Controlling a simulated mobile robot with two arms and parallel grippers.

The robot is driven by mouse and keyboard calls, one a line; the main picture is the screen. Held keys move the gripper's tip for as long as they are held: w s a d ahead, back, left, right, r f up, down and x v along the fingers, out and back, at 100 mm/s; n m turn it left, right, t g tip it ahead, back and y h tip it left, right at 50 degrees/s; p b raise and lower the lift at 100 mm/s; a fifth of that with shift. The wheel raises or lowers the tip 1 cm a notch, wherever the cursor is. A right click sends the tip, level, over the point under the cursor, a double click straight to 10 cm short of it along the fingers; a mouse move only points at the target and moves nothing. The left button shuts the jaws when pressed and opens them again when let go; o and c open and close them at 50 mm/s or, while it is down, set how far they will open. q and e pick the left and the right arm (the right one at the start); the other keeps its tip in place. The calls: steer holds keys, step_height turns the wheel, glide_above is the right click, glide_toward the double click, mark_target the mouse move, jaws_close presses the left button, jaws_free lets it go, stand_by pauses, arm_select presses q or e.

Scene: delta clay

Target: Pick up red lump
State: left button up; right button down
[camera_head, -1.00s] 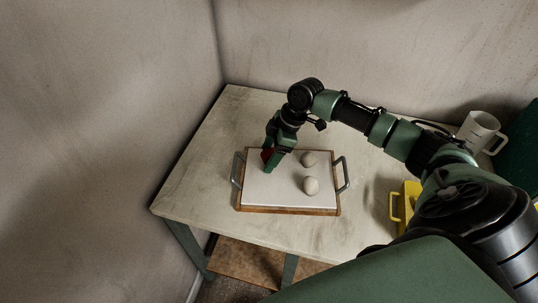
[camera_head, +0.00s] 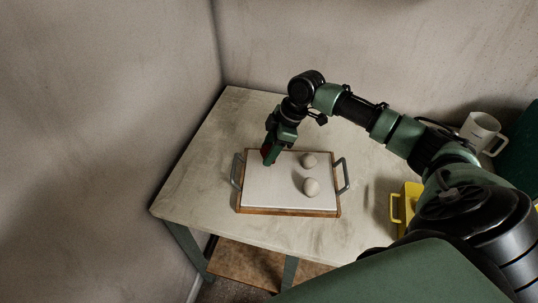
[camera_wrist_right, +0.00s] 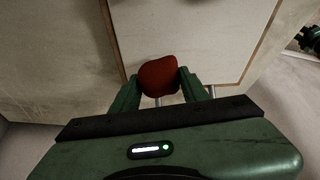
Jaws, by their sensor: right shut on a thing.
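The red lump (camera_wrist_right: 158,77) is between the two fingers of my right gripper (camera_wrist_right: 160,90) in the right wrist view, touched on both sides. In the head view the right gripper (camera_head: 269,154) is over the left back part of a white-topped tray, and only a little of the red lump (camera_head: 265,149) shows behind the fingers. The gripper is shut on the lump. Whether the lump is clear of the tray is hard to tell. My left gripper is not in view.
The tray (camera_head: 270,196) has a wooden rim and a handle at each side. Two pale round lumps (camera_head: 309,160) (camera_head: 311,187) lie on its right half. A yellow container (camera_head: 410,200) and a white mug (camera_head: 478,130) stand to the right. The table's (camera_head: 195,190) left side is bare.

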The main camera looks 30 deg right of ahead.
mark_target(269, 148)
step_height(269, 148, up, 18)
steer(key=b, duration=0.1)
steer(key=shift+f, duration=0.1)
